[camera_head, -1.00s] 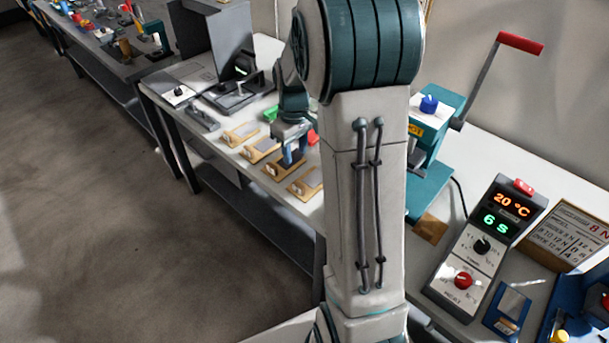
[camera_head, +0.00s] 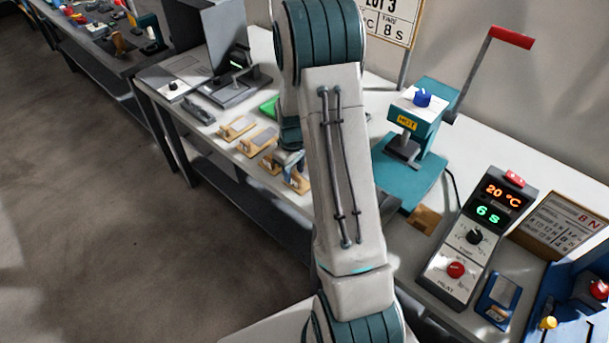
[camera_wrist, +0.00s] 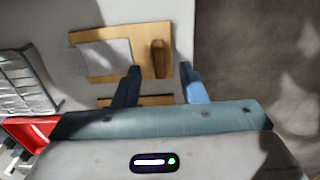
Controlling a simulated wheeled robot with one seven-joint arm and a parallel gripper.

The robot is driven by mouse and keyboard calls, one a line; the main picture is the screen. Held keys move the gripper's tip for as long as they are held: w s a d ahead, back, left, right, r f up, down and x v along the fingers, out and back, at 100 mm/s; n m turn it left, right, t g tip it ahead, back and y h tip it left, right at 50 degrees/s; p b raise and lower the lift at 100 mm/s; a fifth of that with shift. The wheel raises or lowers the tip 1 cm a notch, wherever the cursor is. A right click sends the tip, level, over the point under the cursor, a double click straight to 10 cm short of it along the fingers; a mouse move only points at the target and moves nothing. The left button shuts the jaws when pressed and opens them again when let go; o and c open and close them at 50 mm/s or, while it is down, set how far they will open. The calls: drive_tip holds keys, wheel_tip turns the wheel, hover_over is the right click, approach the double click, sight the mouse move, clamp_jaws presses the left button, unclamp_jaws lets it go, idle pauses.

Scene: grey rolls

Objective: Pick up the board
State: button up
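Several small wooden boards, each with a grey sheet and a wooden grip, lie in a row on the white bench. The far-left one (camera_head: 237,127) and its neighbour (camera_head: 264,138) show clearly in the head view; the front ones are partly covered by my arm. In the wrist view, one board (camera_wrist: 88,66) lies ahead with its upright wooden grip (camera_wrist: 160,60). My gripper (camera_wrist: 160,70) is open and empty, its blue fingers on either side of that grip's line. I cannot tell whether they touch it. Another board (camera_wrist: 150,100) is mostly hidden behind the gripper body.
A teal press (camera_head: 410,175) with a red-handled lever stands right of my arm. A control box (camera_head: 480,240) reading 20 °C and 6 s is at the front right. A green item (camera_head: 269,106) lies behind the boards. The floor left of the bench is clear.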

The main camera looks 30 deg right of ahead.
sight(294, 176)
drive_tip(key=shift+f, duration=1.65)
clamp_jaws()
